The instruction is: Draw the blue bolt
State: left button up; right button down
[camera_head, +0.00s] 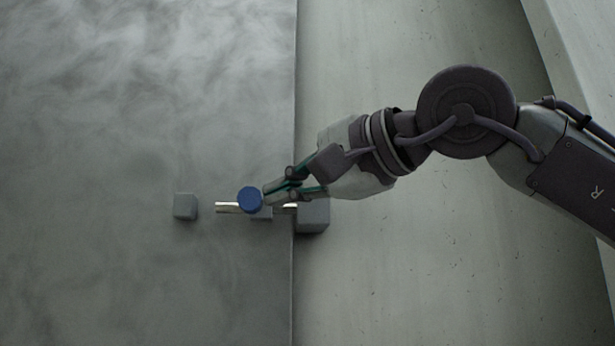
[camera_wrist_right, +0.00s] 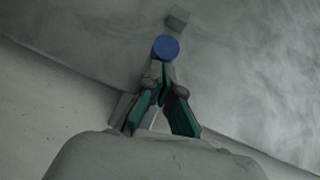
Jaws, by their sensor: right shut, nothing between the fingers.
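The bolt's blue round knob (camera_head: 250,200) shows near the middle of the head view, on the grey panel close to its right edge. A short metal bar (camera_head: 227,208) shows to the knob's left, and a little more of it shows to the right. My right gripper (camera_head: 268,192) comes in from the right with its fingertips shut and empty, right beside the knob. In the right wrist view the knob (camera_wrist_right: 165,47) lies just beyond the closed fingertips (camera_wrist_right: 158,66). I cannot tell if they touch it. My left gripper is in neither view.
A small grey block (camera_head: 185,206) sits on the panel left of the bar, with a gap between them. A larger grey block (camera_head: 313,216) sits right of the panel's edge, partly behind my gripper. The dark panel (camera_head: 140,100) is otherwise bare, and a pale surface (camera_head: 390,270) lies to its right.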

jog(key=shift+w+f, duration=0.1)
jog(key=shift+w, duration=0.05)
jog(key=a, duration=0.5)
jog(key=shift+a, duration=0.35)
